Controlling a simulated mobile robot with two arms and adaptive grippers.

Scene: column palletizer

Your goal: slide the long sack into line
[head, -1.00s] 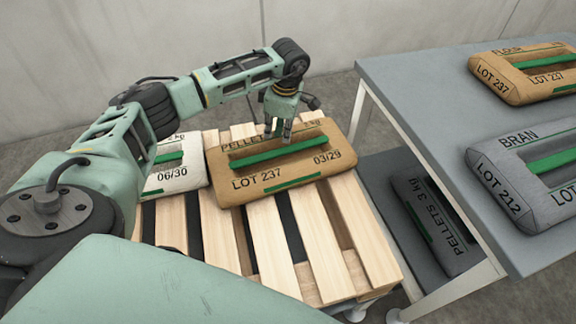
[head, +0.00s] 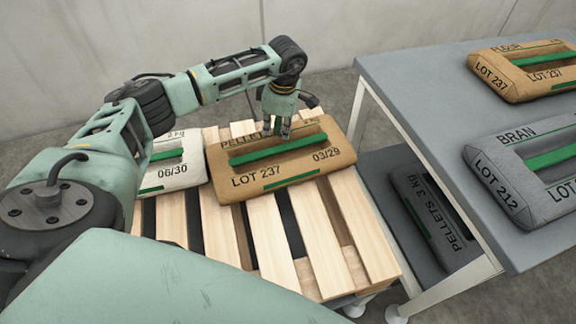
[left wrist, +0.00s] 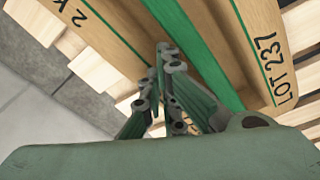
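The long sack is the brown PELLETS sack (head: 240,181), marked LOT 237 and lying flat on the wooden pallet (head: 325,235). A green strap (head: 253,155) runs along the recess in its top; sack and strap (left wrist: 188,42) also fill much of the left wrist view. My left gripper (head: 276,130) points down at the sack's far side, beside the strap. In the left wrist view its fingertips (left wrist: 166,52) are together, with nothing seen between them. I cannot tell whether they touch the sack. My right gripper is out of view.
A white sack (head: 180,178) lies on the pallet just left of the brown sack, partly behind my arm. A grey table (head: 425,105) at right bears a FLOUR sack (head: 510,88) and a BRAN sack (head: 500,195). A dark sack (head: 412,190) lies below. The near slats are bare.

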